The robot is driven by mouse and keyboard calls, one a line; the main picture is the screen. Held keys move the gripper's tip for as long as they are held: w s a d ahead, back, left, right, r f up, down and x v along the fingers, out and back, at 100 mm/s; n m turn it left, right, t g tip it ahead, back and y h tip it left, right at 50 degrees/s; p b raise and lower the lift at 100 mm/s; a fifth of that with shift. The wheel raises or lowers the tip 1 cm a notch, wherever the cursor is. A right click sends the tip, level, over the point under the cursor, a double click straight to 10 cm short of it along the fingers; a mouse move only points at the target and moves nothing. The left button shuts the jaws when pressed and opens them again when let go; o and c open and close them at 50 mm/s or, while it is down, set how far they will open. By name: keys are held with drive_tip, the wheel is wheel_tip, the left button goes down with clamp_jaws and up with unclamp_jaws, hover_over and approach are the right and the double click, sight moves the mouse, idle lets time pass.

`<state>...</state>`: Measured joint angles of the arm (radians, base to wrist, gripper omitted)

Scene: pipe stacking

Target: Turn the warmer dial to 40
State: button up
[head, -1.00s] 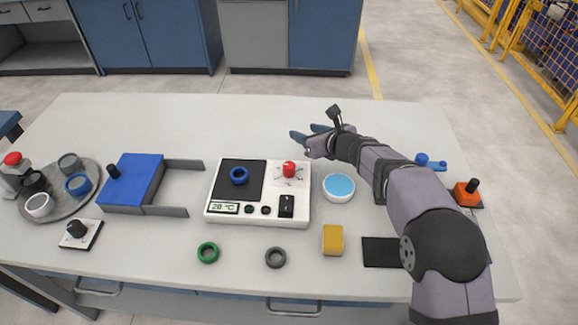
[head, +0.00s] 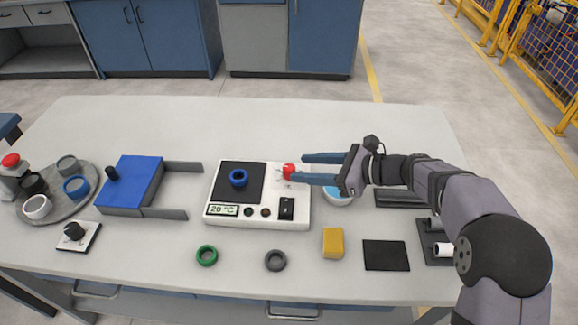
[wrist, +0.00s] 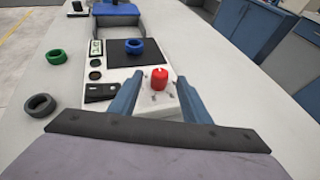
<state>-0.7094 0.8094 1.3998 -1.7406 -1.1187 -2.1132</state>
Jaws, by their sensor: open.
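The warmer (head: 258,222) is a white box with a black plate (head: 227,188), a display (head: 222,210) reading 20 °C, small knobs and a black switch (head: 286,208). Its red dial (head: 288,171) is at the back right of its top; it also shows in the wrist view (wrist: 159,79). A blue ring (head: 239,177) sits on the plate. My gripper (head: 300,168) is open, with blue fingers pointing left. In the wrist view the fingers lie on either side of the dial, with gaps. I cannot tell whether they reach fully around it.
A bowl of blue liquid (head: 338,198) is partly hidden under my gripper. A yellow block (head: 333,243), green ring (head: 207,255) and grey ring (head: 276,260) lie in front. A blue block (head: 135,182) with grey rails and a round tray (head: 45,218) stand left. The back of the table is clear.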

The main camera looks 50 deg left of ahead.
sight(292, 168)
drive_tip(key=shift+p+x, duration=0.55)
drive_tip(key=shift+x, duration=2.35)
drive_tip(key=shift+c, duration=0.3)
drive_tip(key=c, duration=1)
